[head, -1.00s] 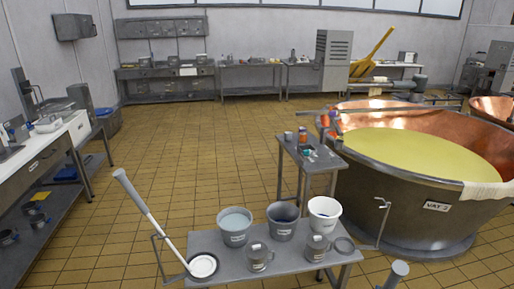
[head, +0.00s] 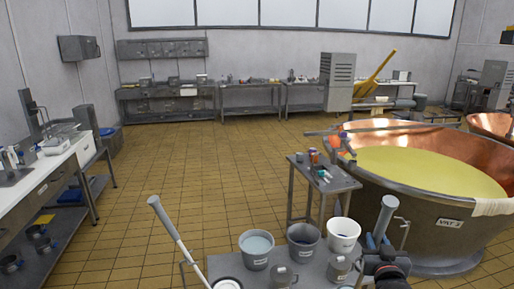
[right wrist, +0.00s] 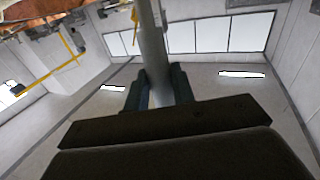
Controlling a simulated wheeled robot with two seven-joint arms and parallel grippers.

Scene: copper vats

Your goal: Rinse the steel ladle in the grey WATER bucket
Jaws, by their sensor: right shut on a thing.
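My right gripper (head: 378,248) is at the lower right of the head view, shut on a thick grey handle (head: 383,216) that stands nearly upright. The handle, which looks like the steel ladle's, also shows between the fingers (right wrist: 157,88) in the right wrist view (right wrist: 150,35). Its bowl end is hidden. A grey bucket (head: 256,261) with pale bluish liquid stands on the low bench, left of the gripper. Beside it is another grey bucket (head: 303,250) with dark contents. Their labels are too small to read. My left gripper is out of view.
A small table (head: 330,184) and the copper vat (head: 445,222) stand behind.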

